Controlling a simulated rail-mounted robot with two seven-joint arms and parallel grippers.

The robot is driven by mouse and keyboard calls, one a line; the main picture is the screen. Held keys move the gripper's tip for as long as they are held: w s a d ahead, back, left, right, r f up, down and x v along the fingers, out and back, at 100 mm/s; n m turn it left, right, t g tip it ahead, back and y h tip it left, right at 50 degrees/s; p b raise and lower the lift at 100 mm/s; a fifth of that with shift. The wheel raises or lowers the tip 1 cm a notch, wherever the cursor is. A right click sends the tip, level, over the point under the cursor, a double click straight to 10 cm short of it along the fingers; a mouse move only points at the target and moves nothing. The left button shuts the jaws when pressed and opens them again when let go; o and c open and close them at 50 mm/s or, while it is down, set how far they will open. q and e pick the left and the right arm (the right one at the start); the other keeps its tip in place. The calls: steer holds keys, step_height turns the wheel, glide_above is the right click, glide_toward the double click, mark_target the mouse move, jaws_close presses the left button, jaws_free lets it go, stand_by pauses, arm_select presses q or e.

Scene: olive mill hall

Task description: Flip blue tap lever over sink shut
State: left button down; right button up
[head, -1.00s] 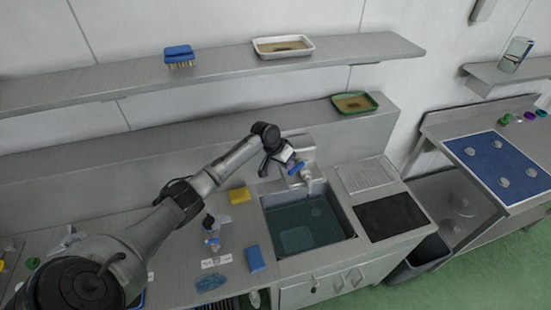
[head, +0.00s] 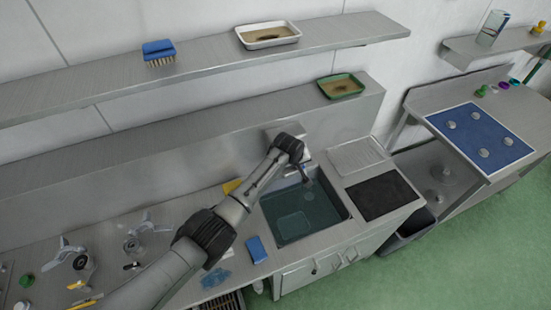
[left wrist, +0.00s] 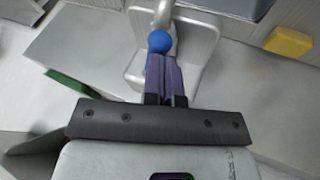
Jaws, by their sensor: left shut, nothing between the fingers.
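The sink (head: 330,222) holds water and sits in the counter, with the grey tap spout (head: 306,177) at its back edge. In the left wrist view the tap body (left wrist: 140,50) is pale grey, and the blue round end of the lever (left wrist: 159,41) shows just beyond my fingertips. My left gripper (left wrist: 162,60) has its purple fingers shut together with nothing between them; their tips are at or touching the blue end, I cannot tell which. In the head view my left arm hides the lever and the gripper's fingers. My right gripper is not in view.
A yellow sponge (head: 232,186) lies left of the sink, partly behind my arm. A blue block (head: 256,249) lies on the counter. A green tray (head: 341,86) stands on the ledge above. A black mat (head: 379,195) lies right of the sink.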

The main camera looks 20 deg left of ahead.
arm_select(q)
steer(key=shift+d+f, duration=0.15)
steer(key=shift+d, duration=0.1)
steer(key=shift+w+d, duration=0.15)
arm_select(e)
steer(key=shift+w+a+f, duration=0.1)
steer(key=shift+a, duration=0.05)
arm_select(q)
steer(key=shift+d+f, duration=0.1)
steer(key=shift+d, duration=0.05)
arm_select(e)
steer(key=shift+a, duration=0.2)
arm_select(q)
steer(key=shift+r+p, duration=0.25)
steer(key=shift+p, duration=0.05)
steer(key=a+p+v, duration=0.2)
steer(key=p+v, duration=0.2)
steer(key=v, duration=0.8)
steer(key=shift+s, duration=0.45)
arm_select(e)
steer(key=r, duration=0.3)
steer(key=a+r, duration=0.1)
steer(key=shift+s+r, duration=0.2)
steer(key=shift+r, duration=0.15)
arm_select(q)
steer(key=shift+a+r, duration=0.1)
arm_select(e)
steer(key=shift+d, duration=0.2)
